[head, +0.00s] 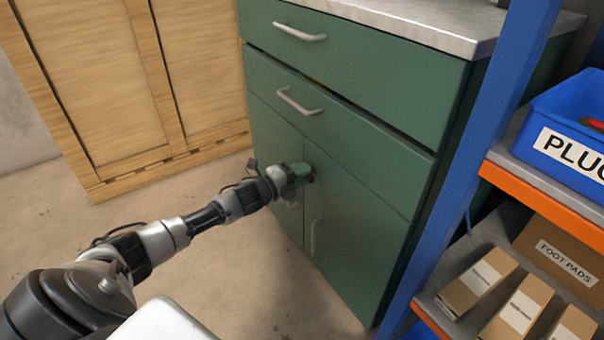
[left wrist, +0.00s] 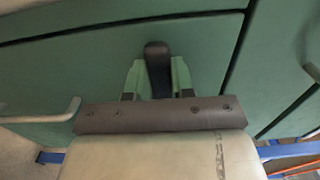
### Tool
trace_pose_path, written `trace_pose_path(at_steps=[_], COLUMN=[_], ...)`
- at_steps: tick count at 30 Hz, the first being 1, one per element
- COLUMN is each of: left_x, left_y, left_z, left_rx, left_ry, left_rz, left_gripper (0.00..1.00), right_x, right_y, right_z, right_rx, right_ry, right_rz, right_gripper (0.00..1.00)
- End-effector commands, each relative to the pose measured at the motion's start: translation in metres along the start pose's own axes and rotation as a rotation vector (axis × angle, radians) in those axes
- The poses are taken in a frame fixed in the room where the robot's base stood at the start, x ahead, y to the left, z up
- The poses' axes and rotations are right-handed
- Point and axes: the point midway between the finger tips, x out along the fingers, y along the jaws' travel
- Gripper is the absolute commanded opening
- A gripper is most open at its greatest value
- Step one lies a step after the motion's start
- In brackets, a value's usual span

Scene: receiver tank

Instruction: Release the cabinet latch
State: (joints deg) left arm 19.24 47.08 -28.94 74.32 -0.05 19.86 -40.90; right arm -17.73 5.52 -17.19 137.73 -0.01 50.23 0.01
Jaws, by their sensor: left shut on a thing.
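The latch's end sticks out past the fingertips. In the head view the gripper hides most of the latch. My right gripper is in neither view.
A blue-framed shelf (head: 455,170) with an orange edge stands close at the right. It holds a blue bin (head: 575,105) and several cardboard boxes (head: 478,283). A wooden crate (head: 95,85) is at the left. The floor (head: 235,255) before the cabinet is clear.

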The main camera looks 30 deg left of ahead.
Motion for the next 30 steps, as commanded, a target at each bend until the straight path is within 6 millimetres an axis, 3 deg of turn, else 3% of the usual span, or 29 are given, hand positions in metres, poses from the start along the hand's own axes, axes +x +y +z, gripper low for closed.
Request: trace_pose_path(at_steps=[1, 5, 17, 30], left_x=[0.000, 0.000, -0.008, -0.082], left_y=[0.001, 0.001, 0.000, -0.001], left_z=[0.000, 0.000, 0.000, -0.001], left_rx=[0.006, 0.004, 0.001, 0.000], left_ry=[0.000, 0.000, 0.001, 0.000], left_rz=[0.003, 0.002, 0.003, 0.005], left_gripper=[0.28, 0.48, 0.49, 0.49], right_x=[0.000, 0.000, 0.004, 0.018], right_y=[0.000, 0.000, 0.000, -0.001], right_z=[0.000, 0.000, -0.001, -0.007], right_rx=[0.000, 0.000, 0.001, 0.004], right_ry=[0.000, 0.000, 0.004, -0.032], right_rz=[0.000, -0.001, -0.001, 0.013], right_gripper=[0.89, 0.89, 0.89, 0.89])
